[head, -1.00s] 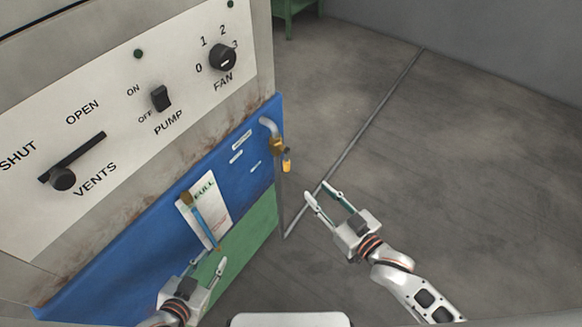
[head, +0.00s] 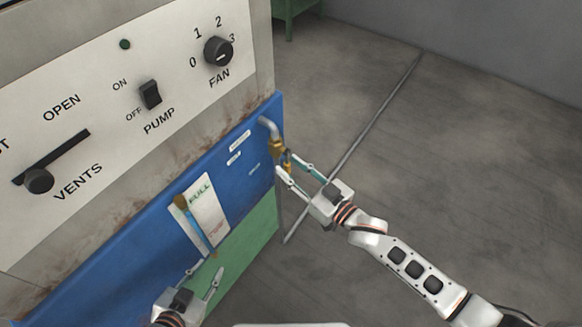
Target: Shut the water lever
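The water tap (head: 276,146) is a brass valve on a grey pipe at the right edge of the blue panel. Its yellow lever (head: 286,163) hangs down from the valve. My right gripper (head: 286,162) is open, with its fingertips one on each side of the lever; whether they touch it I cannot tell. The fingers partly hide the lever. My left gripper (head: 206,271) is open and empty in front of the lower panel, below the sight gauge.
The blue panel (head: 120,250) carries a sight gauge (head: 207,213) marked FULL. Above it are the vents lever (head: 38,181), pump switch (head: 151,94) and fan knob (head: 218,51). The floor to the right is clear. A green stand (head: 295,10) is far back.

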